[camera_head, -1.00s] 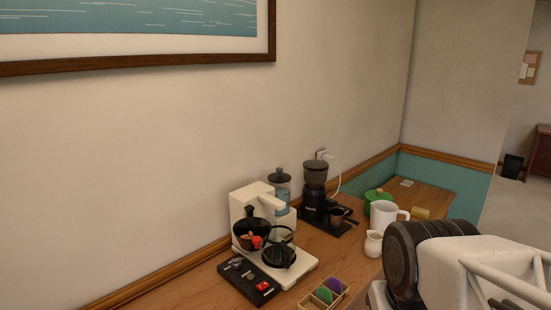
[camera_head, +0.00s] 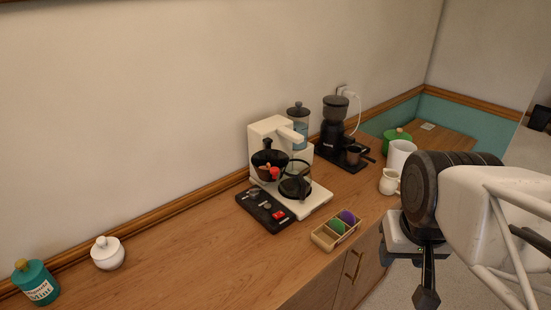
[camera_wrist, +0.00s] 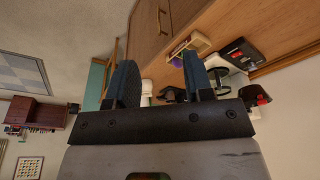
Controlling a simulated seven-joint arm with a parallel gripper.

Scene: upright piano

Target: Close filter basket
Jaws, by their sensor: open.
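The filter basket (camera_head: 270,163) is a black round part on the white coffee maker (camera_head: 268,131), with a red piece at its front. It appears swung out to the front of the machine, above and left of the glass carafe (camera_head: 296,187). My gripper (camera_head: 427,292) is at the lower right, well apart from the coffee maker, in front of the counter. In the wrist view my gripper (camera_wrist: 158,82) shows two dark fingers spread apart with nothing between them. The coffee maker is small and partly hidden behind a finger there.
A black control panel (camera_head: 266,208) and a wooden box with coloured items (camera_head: 338,228) stand in front. A grinder (camera_head: 336,130), a cream pitcher (camera_head: 389,181) and a green pot (camera_head: 397,141) are to the right. The counter's left side is mostly clear.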

